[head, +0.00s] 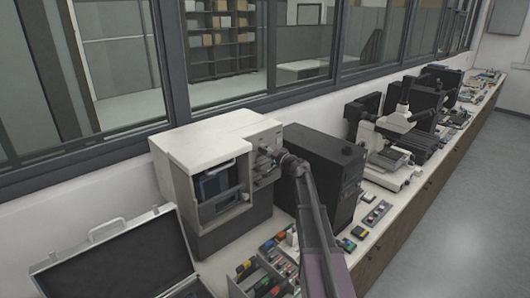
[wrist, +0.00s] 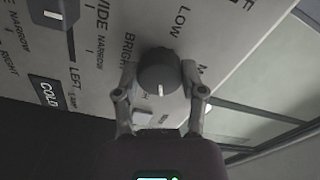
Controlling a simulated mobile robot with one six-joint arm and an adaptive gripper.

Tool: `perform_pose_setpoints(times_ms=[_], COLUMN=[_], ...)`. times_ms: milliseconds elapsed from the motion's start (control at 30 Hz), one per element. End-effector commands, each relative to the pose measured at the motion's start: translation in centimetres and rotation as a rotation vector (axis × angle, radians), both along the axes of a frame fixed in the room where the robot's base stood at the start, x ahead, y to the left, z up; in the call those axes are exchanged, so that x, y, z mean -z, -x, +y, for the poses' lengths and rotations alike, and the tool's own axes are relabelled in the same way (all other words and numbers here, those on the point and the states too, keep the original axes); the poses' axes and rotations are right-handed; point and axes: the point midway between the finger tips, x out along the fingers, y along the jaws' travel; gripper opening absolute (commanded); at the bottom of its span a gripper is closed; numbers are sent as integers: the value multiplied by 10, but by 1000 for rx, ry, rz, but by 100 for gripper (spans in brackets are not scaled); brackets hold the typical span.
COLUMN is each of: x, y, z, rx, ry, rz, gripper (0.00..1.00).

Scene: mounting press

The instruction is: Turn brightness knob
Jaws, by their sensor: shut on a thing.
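The brightness knob (wrist: 158,72) is a round dark grey knob with a white pointer mark, on the light panel of the machine. In the wrist view my gripper (wrist: 159,85) has one finger on each side of the knob and is shut on it. The letters "BRIGH" show beside it, partly hidden by the finger, with "LOW" printed above right. In the head view the machine (head: 215,150) is a white and grey box on the bench, and my gripper (head: 272,155) is at its right front panel. The knob is hidden there.
A dark box (head: 322,165) stands close to the right of the machine. An open case (head: 115,262) lies at the front left. A tray of small coloured parts (head: 262,272) sits in front. A microscope (head: 395,140) stands farther along the bench. Windows rise behind.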

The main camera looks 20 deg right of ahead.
Motion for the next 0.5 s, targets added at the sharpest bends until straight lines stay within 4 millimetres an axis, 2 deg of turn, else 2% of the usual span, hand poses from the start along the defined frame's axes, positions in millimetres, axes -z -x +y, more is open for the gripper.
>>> perform_pose_setpoints(times_ms=[200,500], x=[-1,-1], y=[-1,-1], z=[0,0], rx=[0,0], ry=[-144,-240], rz=[57,96], gripper=[5,5])
